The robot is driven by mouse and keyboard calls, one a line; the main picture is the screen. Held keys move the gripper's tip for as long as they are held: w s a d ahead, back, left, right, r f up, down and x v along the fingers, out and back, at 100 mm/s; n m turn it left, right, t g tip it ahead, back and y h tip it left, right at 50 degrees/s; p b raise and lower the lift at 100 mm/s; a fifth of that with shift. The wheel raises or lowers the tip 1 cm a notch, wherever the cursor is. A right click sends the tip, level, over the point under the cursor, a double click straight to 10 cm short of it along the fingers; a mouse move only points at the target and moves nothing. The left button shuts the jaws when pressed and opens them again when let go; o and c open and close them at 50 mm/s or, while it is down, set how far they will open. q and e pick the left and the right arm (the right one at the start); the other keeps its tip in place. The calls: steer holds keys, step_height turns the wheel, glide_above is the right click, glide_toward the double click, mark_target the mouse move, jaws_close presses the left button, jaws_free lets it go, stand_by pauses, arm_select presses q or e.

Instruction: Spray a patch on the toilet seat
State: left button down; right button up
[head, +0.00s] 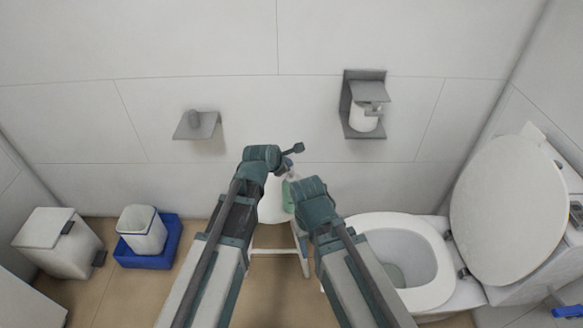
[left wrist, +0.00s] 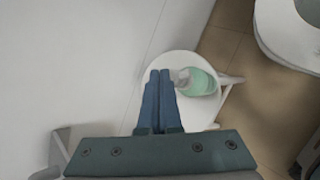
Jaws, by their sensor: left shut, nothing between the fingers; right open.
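A spray bottle with pale green liquid and a white head (head: 288,196) stands on a small white round stool (head: 270,212). It shows more clearly in the left wrist view (left wrist: 200,82). My left gripper (head: 294,150) is shut and empty; its blue fingers (left wrist: 158,98) appear just beside the bottle in the wrist view, and I cannot tell whether they touch it. My right gripper (head: 312,196) is open, close to the bottle's right side in the head view, its fingertips mostly hidden. The white toilet (head: 372,222) is at the right with its oval lid (head: 508,210) raised. No patch is distinguishable.
A white bin (head: 58,240) and a white basket (head: 141,230) in a blue tray (head: 175,238) stand at the left. A grey shelf (head: 197,126) and a paper holder (head: 364,105) are on the back wall. Brown floor shows between bins and stool.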

arm_select(q)
steer(key=shift+r, duration=0.1)
step_height(320, 180, up, 6)
steer(key=p, duration=0.6)
stand_by(0.7)
